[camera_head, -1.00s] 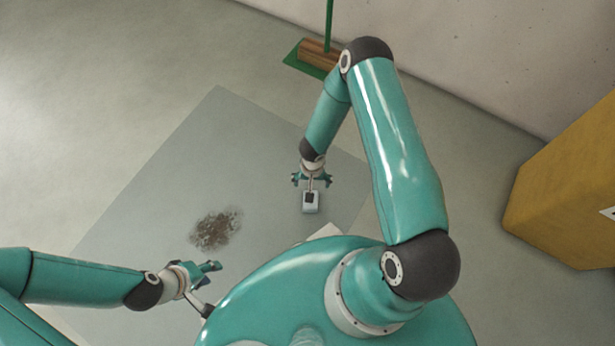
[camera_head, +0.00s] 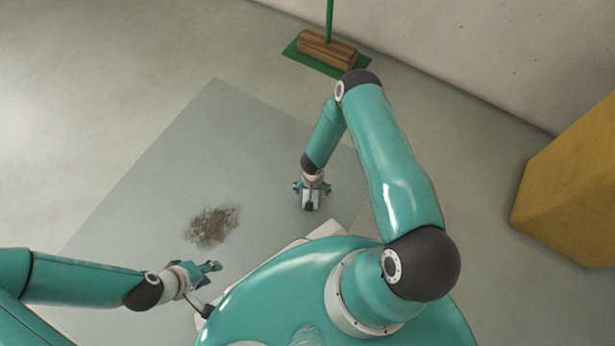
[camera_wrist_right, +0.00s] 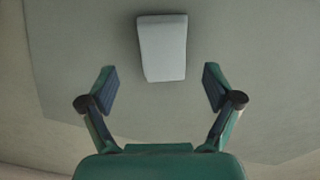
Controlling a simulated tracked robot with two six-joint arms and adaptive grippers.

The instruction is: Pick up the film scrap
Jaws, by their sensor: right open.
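A pale rectangular piece (camera_wrist_right: 162,48), apparently the film scrap, lies on the grey floor sheet in the right wrist view. It is centred between the fingers, slightly beyond their tips. My right gripper (camera_wrist_right: 160,88) is open and empty, with a finger to either side and a gap at each. In the head view my right gripper (camera_head: 311,187) points down, and the pale piece (camera_head: 304,198) shows just below it, partly covered by a dark part of my wrist. My left gripper (camera_head: 212,273) is at the lower left, away from the piece; its finger opening is unclear.
A dark dirt patch (camera_head: 211,226) lies on the grey sheet (camera_head: 215,130), left of my right gripper. A yellow box (camera_head: 570,185) stands at the right. The sheet's far left is clear.

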